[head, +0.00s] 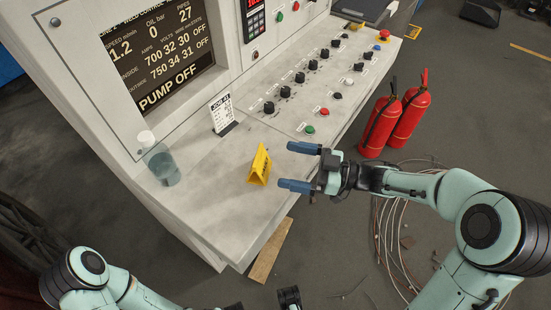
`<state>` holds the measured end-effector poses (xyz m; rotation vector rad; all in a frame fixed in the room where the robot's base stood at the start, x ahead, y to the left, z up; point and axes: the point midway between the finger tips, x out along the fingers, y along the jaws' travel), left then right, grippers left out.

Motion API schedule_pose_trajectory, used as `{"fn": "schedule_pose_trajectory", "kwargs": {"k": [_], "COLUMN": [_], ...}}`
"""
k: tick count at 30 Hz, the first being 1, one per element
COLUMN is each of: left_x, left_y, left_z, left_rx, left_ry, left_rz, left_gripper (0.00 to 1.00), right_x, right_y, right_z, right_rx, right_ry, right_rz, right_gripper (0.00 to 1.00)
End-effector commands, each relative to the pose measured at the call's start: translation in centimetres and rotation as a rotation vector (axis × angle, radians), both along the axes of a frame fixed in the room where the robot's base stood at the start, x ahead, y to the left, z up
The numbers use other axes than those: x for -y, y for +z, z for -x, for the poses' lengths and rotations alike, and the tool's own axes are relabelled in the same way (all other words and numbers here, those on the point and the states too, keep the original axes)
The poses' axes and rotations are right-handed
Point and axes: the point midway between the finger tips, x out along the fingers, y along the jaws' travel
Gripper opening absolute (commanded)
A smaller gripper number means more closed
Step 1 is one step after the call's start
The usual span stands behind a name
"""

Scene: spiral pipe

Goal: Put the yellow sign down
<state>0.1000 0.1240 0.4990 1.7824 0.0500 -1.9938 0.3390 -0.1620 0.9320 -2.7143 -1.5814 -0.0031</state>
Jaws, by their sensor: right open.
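The yellow sign (260,166) stands folded, like a small tent, on the light grey console shelf (200,210), near its front edge. My right gripper (297,167) is just right of the sign. Its two blue fingers are spread apart and point left toward it, with nothing between them. A small gap shows between the fingertips and the sign. My left arm is at the bottom left, and dark parts that may be its gripper (262,301) show at the bottom edge. Its fingers cannot be made out.
A clear cup (162,166) and a small white job card (222,113) stand on the shelf left of the sign. Knobs and buttons (310,128) cover the panel behind. Two red fire extinguishers (395,122) and coiled cables (385,235) are on the floor to the right.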

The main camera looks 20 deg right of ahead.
Motion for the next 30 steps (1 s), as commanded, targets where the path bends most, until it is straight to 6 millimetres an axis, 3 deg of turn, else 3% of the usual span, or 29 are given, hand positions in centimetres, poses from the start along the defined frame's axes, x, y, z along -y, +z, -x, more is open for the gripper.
{"fn": "schedule_pose_trajectory", "kwargs": {"k": [3,10,30], "left_x": [0.0,0.0,0.0], "left_y": [0.3,0.5,0.5], "left_z": [0.1,0.2,0.2], "left_rx": [-0.004,-0.007,-0.008], "left_ry": [0.000,-0.001,-0.002], "left_rz": [0.000,0.001,0.001], "left_gripper": [0.43,0.43,0.43], "right_x": [2.3,4.9,5.4], "right_y": [0.0,0.0,0.0], "right_z": [1.2,2.8,3.1], "right_rx": [-0.002,-0.001,-0.001], "right_ry": [-0.003,0.000,0.001], "right_rz": [0.001,0.000,0.000], "right_gripper": [1.00,1.00,1.00]}}
